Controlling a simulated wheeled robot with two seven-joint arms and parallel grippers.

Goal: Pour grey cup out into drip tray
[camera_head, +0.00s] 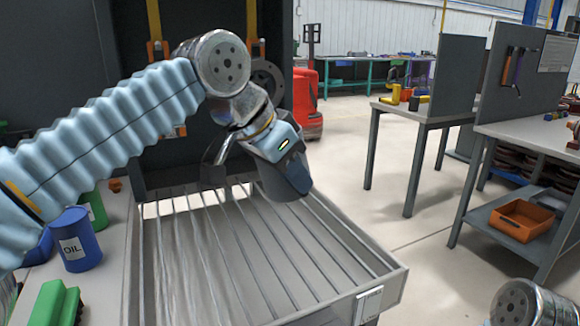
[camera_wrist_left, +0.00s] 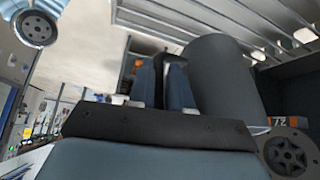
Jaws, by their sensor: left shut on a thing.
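The grey cup (camera_head: 285,182) is tilted above the drip tray, toward its back right part. My left gripper (camera_head: 278,155) is shut on it. In the left wrist view the cup (camera_wrist_left: 222,85) is a plain dark grey cylinder beside the blue-grey fingers (camera_wrist_left: 163,85), which partly hide it. The inside of the cup and any contents cannot be seen. The drip tray (camera_head: 395,290) is a wide grey metal tray with raised edges and long parallel bars, below the cup. No liquid shows on its bars. My right gripper is out of view; only my right arm's metal joint shows at lower right.
A blue oil can (camera_head: 77,240), a green can (camera_head: 95,208) and a green block (camera_head: 56,303) stand left of the tray. A dark machine frame rises behind it. Workbenches and an orange bin (camera_head: 522,220) stand at right, with clear floor between.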

